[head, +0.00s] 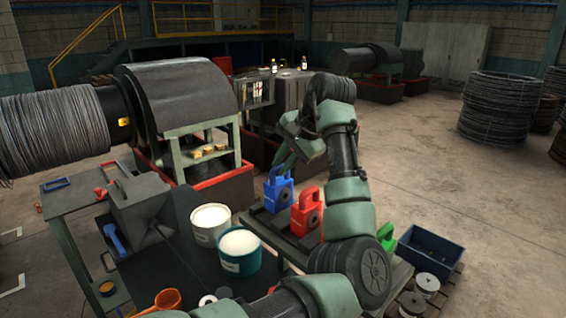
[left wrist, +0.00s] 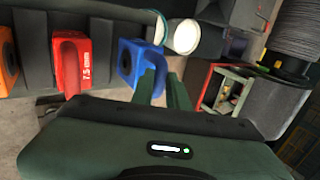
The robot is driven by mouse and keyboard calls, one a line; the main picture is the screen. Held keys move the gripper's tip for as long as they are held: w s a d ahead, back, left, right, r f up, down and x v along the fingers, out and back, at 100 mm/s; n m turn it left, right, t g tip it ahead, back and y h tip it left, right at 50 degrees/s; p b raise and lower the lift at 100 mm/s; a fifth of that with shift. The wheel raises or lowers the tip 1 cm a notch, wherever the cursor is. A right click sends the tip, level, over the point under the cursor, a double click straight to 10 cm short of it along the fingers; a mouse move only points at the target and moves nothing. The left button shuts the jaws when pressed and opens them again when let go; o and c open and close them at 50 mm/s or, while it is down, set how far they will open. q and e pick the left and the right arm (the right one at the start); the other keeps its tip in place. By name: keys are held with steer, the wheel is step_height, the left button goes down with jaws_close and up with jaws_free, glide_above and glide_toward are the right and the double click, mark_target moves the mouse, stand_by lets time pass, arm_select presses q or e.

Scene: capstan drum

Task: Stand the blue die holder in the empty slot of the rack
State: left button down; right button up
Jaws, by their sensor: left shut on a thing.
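The blue die holder (head: 278,192) is at the left end of the dark rack (head: 262,217), its looped handle upward. In the left wrist view the blue die holder (left wrist: 135,62) is beside the fingertips. My left gripper (head: 284,166) is shut on its handle; in the left wrist view the fingers (left wrist: 165,84) reach it. I cannot tell whether the holder rests in a slot or hangs just above. A red die holder (head: 306,212) stands to its right, marked 7.5 in the left wrist view (left wrist: 71,65). My right gripper is not in view.
An orange holder (left wrist: 6,60) shows beyond the red one, and a green holder (head: 386,236) partly behind my arm. A white bucket (head: 209,223) and a teal bucket (head: 240,252) stand left of the rack. A blue crate (head: 431,246) is at right.

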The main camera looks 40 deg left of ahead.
arm_select(q)
steer(key=shift+f, duration=0.7)
stand_by(0.3)
steer(key=c, duration=1.4)
jaws_free()
steer(key=shift+o, duration=0.5)
steer(key=shift+s+d, duration=0.1)
steer(key=shift+s, duration=0.05)
steer(key=o, duration=0.5)
steer(key=shift+f, duration=0.15)
steer(key=shift+c, duration=0.2)
